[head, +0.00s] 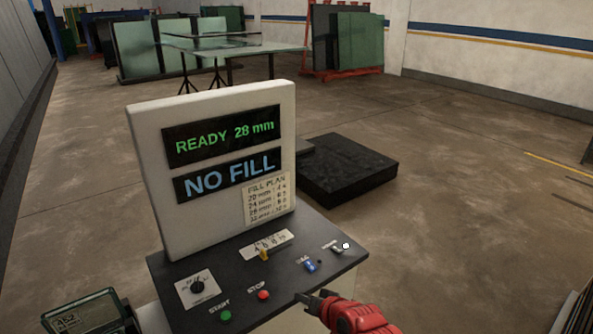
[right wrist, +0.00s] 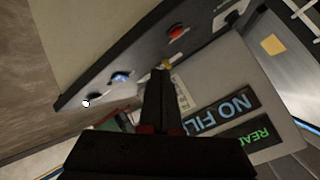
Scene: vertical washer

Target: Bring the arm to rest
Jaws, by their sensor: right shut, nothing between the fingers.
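My right gripper (head: 316,298) is red with dark fingers and comes in from the bottom of the head view. It is shut and empty, at the front edge of the control panel (head: 330,264), near the blue switch (head: 310,266). I cannot tell whether it touches the panel. In the right wrist view the shut fingers (right wrist: 161,75) point toward the panel, with the red button (right wrist: 176,32) and the blue switch (right wrist: 121,77) beyond them. My left gripper does not show.
The display (head: 220,165) reads "READY 28 mm" and "NO FILL". The panel also carries a green start button (head: 225,317), a knob (head: 198,287) and a white-tipped switch (head: 341,247). A black block (head: 345,172) lies behind.

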